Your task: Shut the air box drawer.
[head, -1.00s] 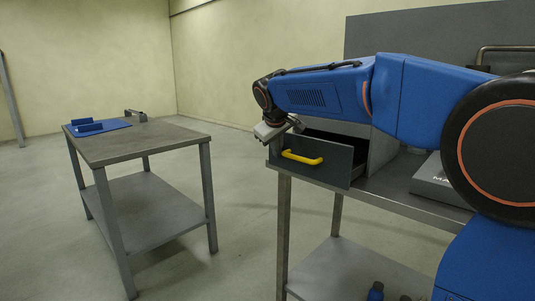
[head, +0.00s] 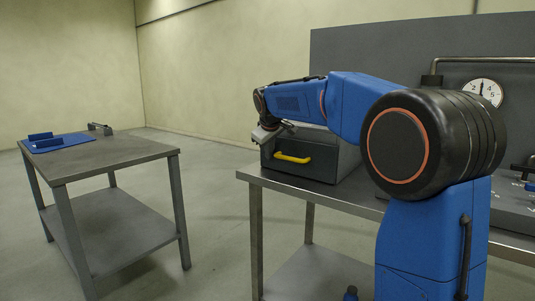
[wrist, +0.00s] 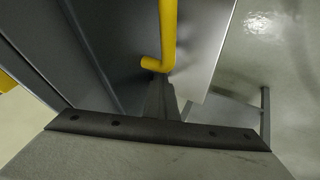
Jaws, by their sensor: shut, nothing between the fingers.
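The air box (head: 348,158) stands on the right bench. Its dark drawer front (head: 322,166) with a yellow handle (head: 293,157) looks up against the box, with no open interior showing in the head view. A small gap cannot be ruled out. My gripper (head: 264,136) is at the upper left corner of the drawer front. In the wrist view its shut fingers (wrist: 160,98) are close to the yellow handle (wrist: 168,38) and the drawer front (wrist: 205,40). Nothing is held. Whether the fingers touch the front cannot be told.
The right bench (head: 262,179) has a back panel (head: 345,55) with a pipe and a gauge (head: 484,92). A separate table (head: 95,160) at left holds a blue mat (head: 72,141) with blue pieces. Open floor lies between the two.

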